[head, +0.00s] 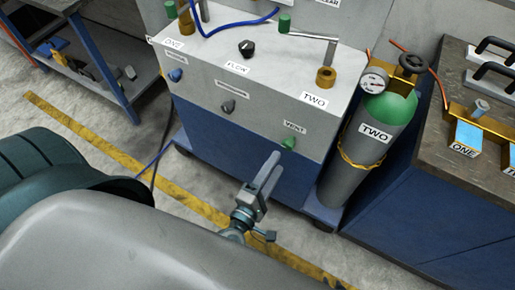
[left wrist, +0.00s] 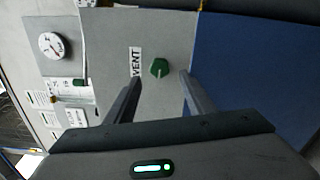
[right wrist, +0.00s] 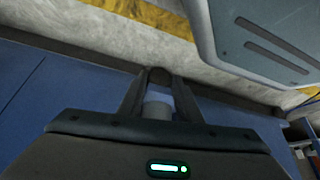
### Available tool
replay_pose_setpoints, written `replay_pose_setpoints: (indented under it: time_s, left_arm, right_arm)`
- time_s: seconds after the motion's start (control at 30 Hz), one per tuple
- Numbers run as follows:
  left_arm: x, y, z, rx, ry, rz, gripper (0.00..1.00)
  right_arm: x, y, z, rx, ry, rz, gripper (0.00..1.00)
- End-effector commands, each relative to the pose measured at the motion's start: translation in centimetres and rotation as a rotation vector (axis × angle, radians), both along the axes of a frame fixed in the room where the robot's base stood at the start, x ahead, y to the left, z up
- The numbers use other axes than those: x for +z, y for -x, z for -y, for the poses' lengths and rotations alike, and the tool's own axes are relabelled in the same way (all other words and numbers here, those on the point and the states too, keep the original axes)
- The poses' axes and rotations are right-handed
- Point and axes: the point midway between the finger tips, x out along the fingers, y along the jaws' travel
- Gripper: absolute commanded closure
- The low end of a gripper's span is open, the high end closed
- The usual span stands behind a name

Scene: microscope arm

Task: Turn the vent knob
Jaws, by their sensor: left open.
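The green vent knob (head: 288,144) sits at the lower right of the panel's front face, by a "VENT" label. My left gripper (head: 271,166) is open, just below and left of the knob in the head view. In the left wrist view the knob (left wrist: 159,67) lies ahead, between the lines of the open fingers (left wrist: 161,82) and apart from them. My right gripper (right wrist: 159,84) shows only in its own wrist view, low over the floor. A grey piece with a dark end shows between its fingers; whether they grip it is unclear.
A grey gas cylinder (head: 360,150) labelled "TWO" stands right of the blue cabinet (head: 235,143). Other knobs, a blue hose (head: 230,32) and brass fittings are on the panel. A workbench (head: 450,100) stands at the right. Floor is open in front.

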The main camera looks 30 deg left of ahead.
Motion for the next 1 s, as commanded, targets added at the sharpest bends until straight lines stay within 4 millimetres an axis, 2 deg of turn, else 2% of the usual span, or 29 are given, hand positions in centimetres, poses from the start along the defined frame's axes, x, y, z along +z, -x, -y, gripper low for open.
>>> replay_pose_setpoints:
  time_s: [0.03,0.2,0.43,0.63,1.0]
  left_arm:
    - [-0.3,1.2,0.0,-0.002,0.000,-0.003,0.51]
    - [-0.3,4.6,-0.2,-0.002,-0.001,-0.003,0.51]
    - [-0.2,8.1,-0.3,0.000,-0.001,-0.002,0.51]
    - [-0.1,9.4,-0.3,0.000,0.001,-0.001,0.51]
    - [0.0,9.5,-0.4,0.001,0.000,0.000,0.51]
  right_arm:
    - [-0.4,0.1,0.2,-0.002,0.004,-0.012,0.69]
    - [-1.0,0.9,1.0,-0.007,0.019,-0.065,0.69]
    - [-1.4,1.7,1.8,-0.012,0.035,-0.122,0.69]
    - [-1.5,2.0,2.1,-0.014,0.040,-0.142,0.69]
    - [-1.4,2.0,2.1,-0.015,0.041,-0.145,0.69]
